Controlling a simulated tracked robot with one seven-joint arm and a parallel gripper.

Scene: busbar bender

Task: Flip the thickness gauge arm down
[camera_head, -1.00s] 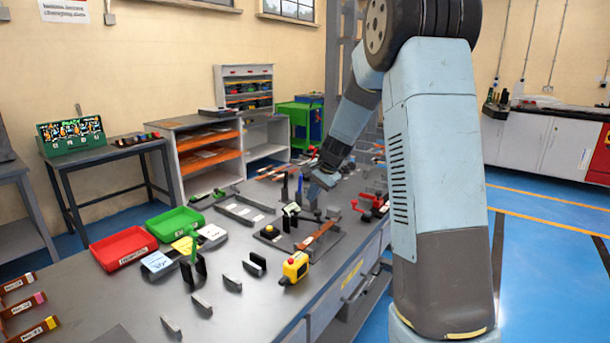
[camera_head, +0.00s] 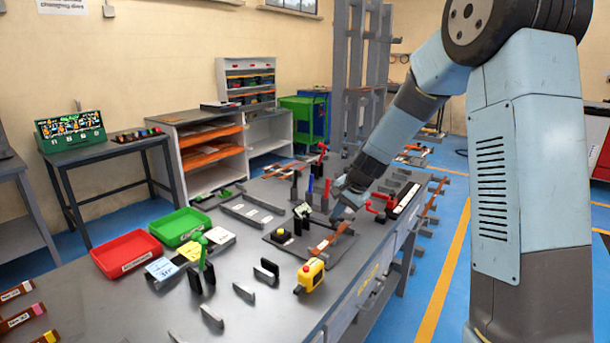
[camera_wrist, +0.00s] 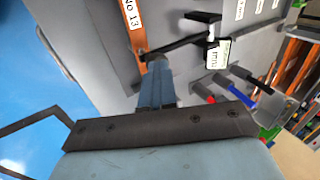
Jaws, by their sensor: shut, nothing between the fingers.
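What I take to be the thickness gauge, a small device with a white label (camera_wrist: 217,54), shows in the wrist view right of my gripper (camera_wrist: 157,60). In the head view its pale top (camera_head: 302,210) stands on the bench, left of my gripper (camera_head: 343,207). A dark bar (camera_wrist: 182,44) runs from near my fingertips towards the gauge. I cannot tell whether it is the gauge arm or whether my fingers touch it. My gripper is shut and empty, low over the bench. A copper bar labelled No 13 (camera_wrist: 132,22) lies just beyond the fingertips; it shows in the head view (camera_head: 322,246).
Red (camera_head: 326,189) and blue (camera_head: 309,186) handles stand behind the gauge. A red clamp-like tool (camera_head: 380,208) is right of my gripper. A yellow device (camera_head: 311,274), red tray (camera_head: 126,252) and green tray (camera_head: 180,226) are nearer.

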